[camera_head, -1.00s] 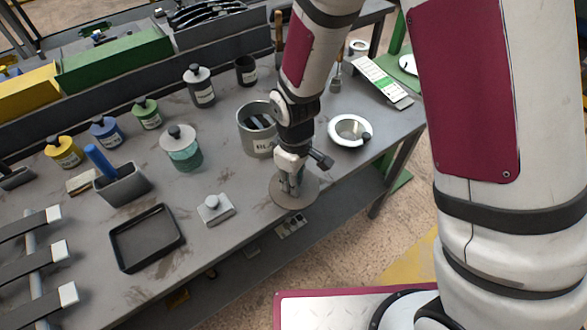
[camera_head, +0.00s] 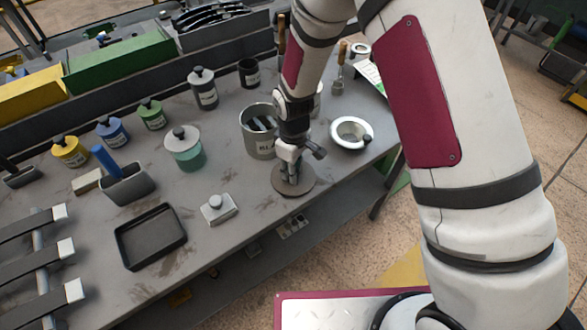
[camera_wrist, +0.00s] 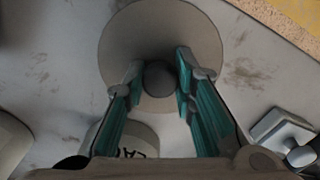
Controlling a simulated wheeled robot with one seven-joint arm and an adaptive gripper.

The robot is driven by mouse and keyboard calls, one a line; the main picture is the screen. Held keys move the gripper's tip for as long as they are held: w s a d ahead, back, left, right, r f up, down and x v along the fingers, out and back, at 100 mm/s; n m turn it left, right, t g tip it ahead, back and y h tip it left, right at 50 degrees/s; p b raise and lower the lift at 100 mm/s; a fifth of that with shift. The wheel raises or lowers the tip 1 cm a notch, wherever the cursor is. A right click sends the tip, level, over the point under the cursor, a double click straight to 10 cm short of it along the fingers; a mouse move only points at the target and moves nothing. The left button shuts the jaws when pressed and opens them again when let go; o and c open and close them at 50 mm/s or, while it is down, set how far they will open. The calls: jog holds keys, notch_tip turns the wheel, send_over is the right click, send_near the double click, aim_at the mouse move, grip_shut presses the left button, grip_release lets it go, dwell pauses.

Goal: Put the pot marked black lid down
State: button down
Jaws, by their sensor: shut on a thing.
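My gripper (camera_head: 291,183) is shut on the knob of a flat, round grey-brown lid (camera_head: 304,187). In the wrist view the dark knob (camera_wrist: 160,78) sits between the fingertips, with the lid disc (camera_wrist: 150,28) beyond. The lid is in front of the pot near the bench's front edge. I cannot tell whether it touches the bench.
A white-rimmed bowl (camera_head: 351,133) is right of the lid. A grey block with a knob (camera_head: 219,208) and a black tray (camera_head: 150,237) are left. A teal pot with a lid (camera_head: 184,150) and several lidded pots stand farther back. Bare bench lies between the block and lid.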

jog(key=c, duration=1.3)
grip_release()
jog(key=shift+f, duration=0.15)
jog(key=shift+c, duration=0.2)
notch_tip(320, 180, up, 12)
jog(key=b, duration=0.1)
jog(key=shift+r+b, duration=0.2)
jog(key=shift+b, duration=0.1)
jog(key=s+d+r+m+t, duration=0.1)
jog(key=s+d+r+m, duration=0.3)
jog(key=r, duration=0.5)
jog(key=s+d+r+m+t, duration=0.1)
jog(key=s+d+r+t, duration=0.1)
jog(key=d+r, duration=0.55)
jog(key=s+d+r+m+t, duration=0.1)
jog(key=s+d+r+m, duration=0.2)
jog(key=s, duration=0.3)
jog(key=s+d+r+m+t, duration=0.1)
jog(key=s+d+r+m, duration=0.2)
jog(key=s+r, duration=0.2)
jog(key=shift+s+d+t, duration=0.3)
jog(key=shift+s, duration=0.85)
